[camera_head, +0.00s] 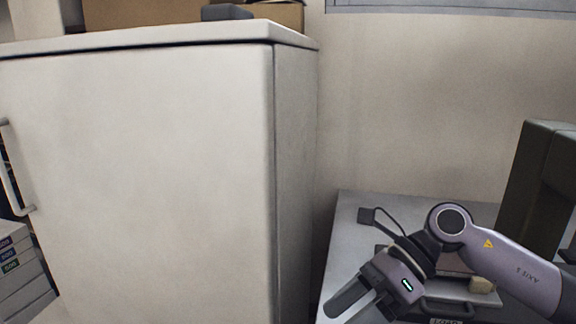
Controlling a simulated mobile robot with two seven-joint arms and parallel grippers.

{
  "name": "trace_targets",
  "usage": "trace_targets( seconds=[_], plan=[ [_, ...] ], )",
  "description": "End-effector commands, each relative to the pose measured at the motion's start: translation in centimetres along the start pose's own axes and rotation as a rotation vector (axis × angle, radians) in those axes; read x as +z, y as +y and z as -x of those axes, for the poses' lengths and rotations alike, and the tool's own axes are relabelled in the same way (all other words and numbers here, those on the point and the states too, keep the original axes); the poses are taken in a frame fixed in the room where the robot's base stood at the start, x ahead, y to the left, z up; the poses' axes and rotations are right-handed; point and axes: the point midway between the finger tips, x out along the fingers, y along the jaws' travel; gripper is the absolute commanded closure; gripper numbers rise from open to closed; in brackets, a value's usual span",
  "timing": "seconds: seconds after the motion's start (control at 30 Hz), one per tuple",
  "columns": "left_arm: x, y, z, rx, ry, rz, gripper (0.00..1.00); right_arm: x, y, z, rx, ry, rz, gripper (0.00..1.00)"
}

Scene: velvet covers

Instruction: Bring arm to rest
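My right arm comes in from the right edge, and its gripper (358,304) points down and to the left at the bottom of the head view. The gripper is over the front left part of a grey surface (350,215). My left gripper is not in view.
A tall pale cabinet (150,170) fills the left and middle, close to my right gripper's left side. A cardboard box (150,12) sits on it. A dark upright object (530,185) stands at the right.

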Motion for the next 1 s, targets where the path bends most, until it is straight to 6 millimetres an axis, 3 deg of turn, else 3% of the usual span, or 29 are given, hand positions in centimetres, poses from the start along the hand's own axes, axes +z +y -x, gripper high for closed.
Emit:
trace_targets(
  seconds=[0.1, 0.23, 0.4, 0.57, 0.77, 0.87, 1.0],
  plan=[
    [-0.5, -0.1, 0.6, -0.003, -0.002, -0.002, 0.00, 2.3, 2.0, -2.7, 0.138, -0.222, -0.118, 0.01],
    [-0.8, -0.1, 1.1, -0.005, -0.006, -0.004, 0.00, 4.6, 3.4, -3.9, 0.269, -0.461, -0.284, 0.01],
    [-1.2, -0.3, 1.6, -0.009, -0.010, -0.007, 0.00, 6.5, 3.6, -3.6, 0.422, -0.765, -0.555, 0.01],
    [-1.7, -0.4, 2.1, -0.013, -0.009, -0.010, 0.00, 6.3, 2.1, -2.3, 0.542, -1.039, -0.859, 0.01],
    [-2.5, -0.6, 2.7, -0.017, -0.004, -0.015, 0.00, 2.4, -1.4, -0.9, 0.656, -1.358, -1.293, 0.01],
    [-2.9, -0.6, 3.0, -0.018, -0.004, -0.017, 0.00, -1.2, -3.0, -0.8, 0.694, -1.508, -1.528, 0.01],
    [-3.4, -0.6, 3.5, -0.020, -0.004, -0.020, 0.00, -7.7, -4.5, -1.6, 0.721, -1.704, -1.873, 0.01]
  ],
)
